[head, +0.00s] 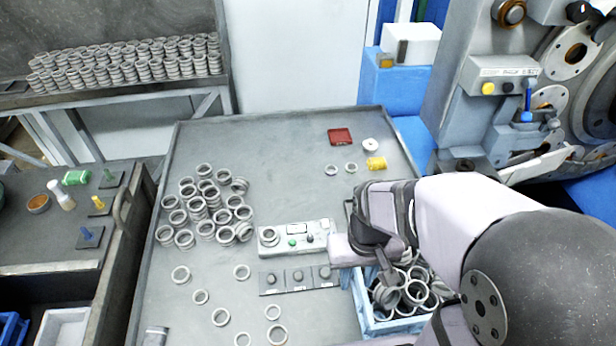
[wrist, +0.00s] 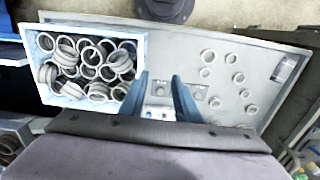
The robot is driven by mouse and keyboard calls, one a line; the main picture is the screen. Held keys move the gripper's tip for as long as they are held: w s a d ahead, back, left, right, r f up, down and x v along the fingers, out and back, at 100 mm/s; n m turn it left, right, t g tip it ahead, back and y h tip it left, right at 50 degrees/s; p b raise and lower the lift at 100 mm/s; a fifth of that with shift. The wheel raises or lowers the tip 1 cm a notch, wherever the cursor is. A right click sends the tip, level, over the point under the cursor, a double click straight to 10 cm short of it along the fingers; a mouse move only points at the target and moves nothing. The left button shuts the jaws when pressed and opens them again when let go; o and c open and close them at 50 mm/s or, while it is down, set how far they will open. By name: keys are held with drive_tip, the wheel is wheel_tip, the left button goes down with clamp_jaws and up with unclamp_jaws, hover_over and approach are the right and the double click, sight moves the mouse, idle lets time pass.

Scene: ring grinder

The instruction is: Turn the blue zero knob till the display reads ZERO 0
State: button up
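A light grey control box (head: 296,238) stands on the table, left of my gripper (head: 378,262) in the head view. It has a small display (head: 296,229), a green button (head: 292,242), a round part at its left and small controls at its right. The display text is too small to read, and I cannot make out a blue knob for certain. In the wrist view my gripper (wrist: 160,80) has two blue fingers apart with nothing held between them. Part of the control box (wrist: 160,112) shows between the fingers; I see no contact.
A blue-white crate (head: 367,323) full of metal rings stands under my arm. Three dark plates with knobs (head: 297,279) lie in front of the box. Stacked rings (head: 205,210) and loose rings cover the table's left. The grinder (head: 500,95) stands at back right.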

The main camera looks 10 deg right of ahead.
drive_tip(key=w+f+m+b, duration=0.3)
drive_tip(key=w+f, duration=0.3)
drive_tip(key=w, duration=0.3)
drive_tip(key=w+d+f+m+b, duration=0.1)
drive_tip(key=w+f+m+b, duration=0.3)
drive_tip(key=w, duration=0.6)
drive_tip(key=w+d+f+m+b, duration=0.1)
drive_tip(key=w+f+m+b, duration=0.3)
drive_tip(key=w+f+b, duration=0.3)
drive_tip(key=shift+w+f, duration=1.1)
drive_tip(key=shift+w, duration=0.25)
drive_tip(key=shift+f+p, duration=0.7)
drive_tip(key=shift+f, duration=2.95)
clamp_jaws()
